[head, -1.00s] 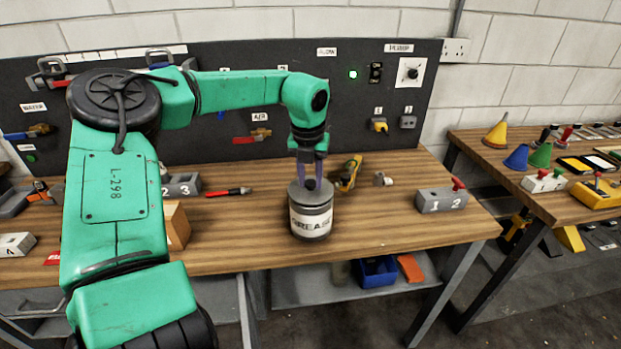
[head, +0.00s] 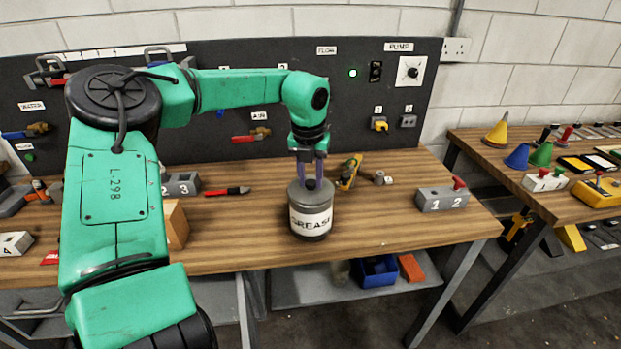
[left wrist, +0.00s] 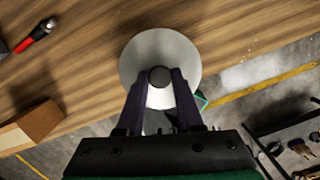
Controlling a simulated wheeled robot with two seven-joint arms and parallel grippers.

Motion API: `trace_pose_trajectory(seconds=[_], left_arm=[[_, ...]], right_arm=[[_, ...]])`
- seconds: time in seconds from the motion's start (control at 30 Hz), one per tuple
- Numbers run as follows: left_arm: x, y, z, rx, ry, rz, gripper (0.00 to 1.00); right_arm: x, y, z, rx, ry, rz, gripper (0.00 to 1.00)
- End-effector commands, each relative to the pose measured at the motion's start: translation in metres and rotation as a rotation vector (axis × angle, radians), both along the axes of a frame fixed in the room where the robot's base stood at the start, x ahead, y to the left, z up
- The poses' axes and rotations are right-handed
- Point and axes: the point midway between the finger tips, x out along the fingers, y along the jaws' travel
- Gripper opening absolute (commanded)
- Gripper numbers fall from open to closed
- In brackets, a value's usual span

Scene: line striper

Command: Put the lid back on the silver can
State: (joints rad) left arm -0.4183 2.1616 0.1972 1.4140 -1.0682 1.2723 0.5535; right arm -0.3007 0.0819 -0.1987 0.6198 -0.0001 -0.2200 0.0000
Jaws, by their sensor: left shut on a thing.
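The silver can (head: 311,222), labelled GREASE, stands upright near the front edge of the wooden bench. Its grey round lid (head: 301,192) is at the top of the can, with a dark knob in its middle. The lid also shows from above in the left wrist view (left wrist: 183,52). My left gripper (head: 309,180) points straight down over the can and is shut on the lid's knob (left wrist: 160,77). From these views I cannot tell whether the lid is fully seated on the rim. My right gripper does not show.
Bare wood lies right of the can. A dark panel stands behind.

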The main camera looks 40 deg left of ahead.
Motion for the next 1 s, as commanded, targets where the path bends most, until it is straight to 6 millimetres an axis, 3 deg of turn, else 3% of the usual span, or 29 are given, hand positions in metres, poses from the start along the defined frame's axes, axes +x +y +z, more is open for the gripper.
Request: trace_pose_trajectory(seconds=[0.87,0.9,0.97,1.0], left_arm=[[0.0001,-0.0003,0.0001,-0.001,-0.001,0.000,0.00],[0.0001,-0.0003,0.0001,-0.001,-0.001,0.000,0.47],[0.0001,-0.0003,0.0001,-0.001,-0.001,0.000,0.70],[0.0002,-0.0003,0.0000,-0.001,-0.001,0.000,0.70]], right_arm=[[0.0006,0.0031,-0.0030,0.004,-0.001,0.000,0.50],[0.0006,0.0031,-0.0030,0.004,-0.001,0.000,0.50],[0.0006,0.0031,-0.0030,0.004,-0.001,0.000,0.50],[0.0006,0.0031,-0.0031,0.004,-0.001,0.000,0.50]])
